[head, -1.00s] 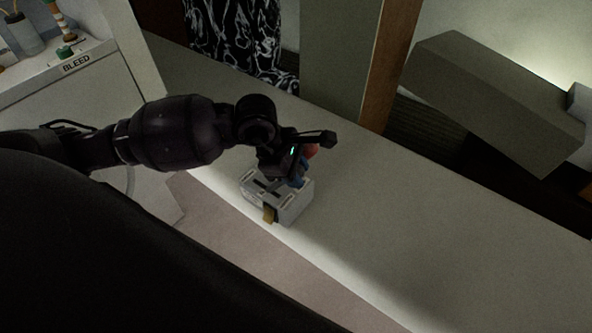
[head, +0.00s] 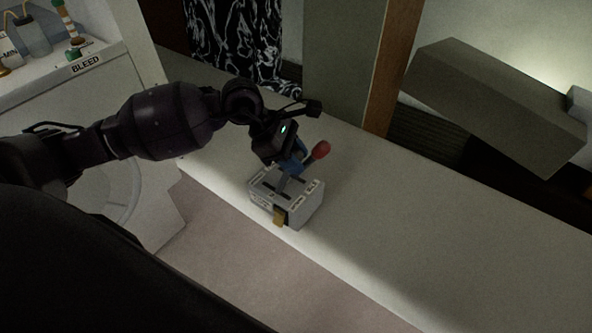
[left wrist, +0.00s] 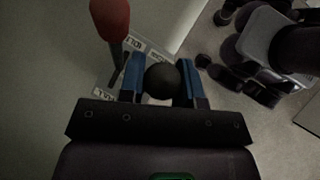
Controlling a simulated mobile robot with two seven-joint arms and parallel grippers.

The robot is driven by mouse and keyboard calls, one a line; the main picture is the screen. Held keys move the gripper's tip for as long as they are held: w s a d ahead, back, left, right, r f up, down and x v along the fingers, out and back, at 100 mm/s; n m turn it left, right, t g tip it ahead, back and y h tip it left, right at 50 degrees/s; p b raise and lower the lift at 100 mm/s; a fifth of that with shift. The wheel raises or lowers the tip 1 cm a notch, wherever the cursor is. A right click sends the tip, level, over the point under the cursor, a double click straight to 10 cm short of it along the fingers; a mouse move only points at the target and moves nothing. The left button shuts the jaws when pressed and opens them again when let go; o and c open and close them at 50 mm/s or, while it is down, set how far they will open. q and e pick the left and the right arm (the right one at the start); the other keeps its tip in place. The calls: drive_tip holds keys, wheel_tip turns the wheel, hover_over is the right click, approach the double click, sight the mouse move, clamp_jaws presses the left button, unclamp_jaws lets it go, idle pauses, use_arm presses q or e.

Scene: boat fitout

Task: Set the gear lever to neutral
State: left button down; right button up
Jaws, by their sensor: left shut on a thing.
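The grey control box (head: 309,208) sits on the pale ledge and has slots and lettered labels on top. A lever with a red knob (head: 321,150) leans to the right; the red knob also shows in the left wrist view (left wrist: 110,18). My left gripper (head: 292,166) is above the box. In the left wrist view its blue fingers are shut on a round black knob (left wrist: 162,83), beside the red one. The black knob is hidden by the gripper in the head view. The labels are too small to read surely. My right gripper is not in view.
A yellow tag-like piece (head: 280,217) is on the box's front. The ledge (head: 400,230) is clear to the right. A white cabinet marked BLEED (head: 88,64) with bottles on it stands at the left. A wooden post (head: 392,70) and a grey slab (head: 495,100) stand behind.

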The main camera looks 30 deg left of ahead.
use_arm(q)
drive_tip(key=shift+a+h, duration=0.3)
drive_tip(key=shift+a, duration=0.2)
drive_tip(key=shift+w+a+r, duration=0.1)
drive_tip(key=shift+a, duration=0.25)
drive_tip(key=shift+w+a+r+b, duration=0.15)
drive_tip(key=shift+a+b, duration=0.1)
drive_tip(key=shift+a, duration=0.35)
drive_tip(key=shift+w+a+r+b, duration=0.1)
drive_tip(key=shift+a+b, duration=0.1)
drive_tip(key=shift+a, duration=0.4)
drive_tip(key=shift+w+a+r, duration=0.1)
drive_tip(key=shift+a+r, duration=0.05)
drive_tip(key=shift+a, duration=0.75)
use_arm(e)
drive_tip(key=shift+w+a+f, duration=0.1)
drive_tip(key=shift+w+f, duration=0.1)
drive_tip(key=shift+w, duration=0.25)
use_arm(q)
drive_tip(key=c, duration=0.8)
unclamp_jaws()
